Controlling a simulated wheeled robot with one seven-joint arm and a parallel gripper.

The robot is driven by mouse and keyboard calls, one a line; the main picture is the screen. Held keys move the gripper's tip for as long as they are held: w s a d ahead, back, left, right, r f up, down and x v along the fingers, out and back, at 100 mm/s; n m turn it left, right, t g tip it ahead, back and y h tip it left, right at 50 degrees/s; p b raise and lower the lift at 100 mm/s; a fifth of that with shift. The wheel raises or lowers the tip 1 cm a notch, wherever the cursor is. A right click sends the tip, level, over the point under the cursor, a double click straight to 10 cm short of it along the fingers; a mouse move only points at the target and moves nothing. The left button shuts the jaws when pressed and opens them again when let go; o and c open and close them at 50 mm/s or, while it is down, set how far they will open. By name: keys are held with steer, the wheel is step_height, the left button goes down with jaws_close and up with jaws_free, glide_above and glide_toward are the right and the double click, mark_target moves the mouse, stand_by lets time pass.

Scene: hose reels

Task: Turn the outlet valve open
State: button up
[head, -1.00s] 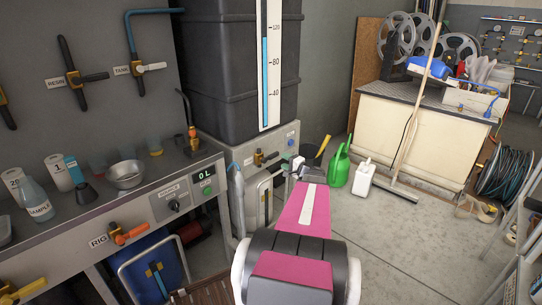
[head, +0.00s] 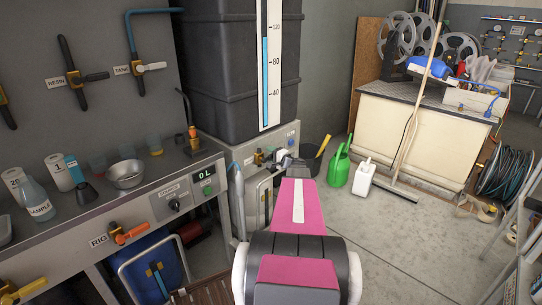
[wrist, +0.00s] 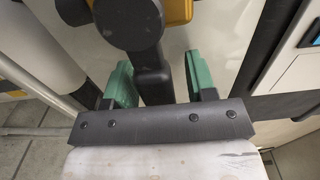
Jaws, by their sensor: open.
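The outlet valve, brass-yellow with a dark handle, sits on the front of the grey cabinet under the tank; its body (head: 259,158) shows just left of my gripper in the head view. In the wrist view a valve's yellow body (wrist: 179,10) is at the top, with a round dark end and a black handle (wrist: 153,82) running down from it. My gripper (wrist: 160,84) is open, with one green finger on each side of the black handle. Gaps show between handle and fingers. In the head view my pink arm and wrist hide part of the valve area.
The black tank (head: 220,70) with a level gauge (head: 270,80) stands above the cabinet. The workbench (head: 185,195) with a "0 L" display is to the left. A green watering can (head: 339,168) and white jug (head: 363,178) stand on the floor at right. Open floor lies right of my arm.

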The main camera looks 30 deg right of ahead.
jaws_close()
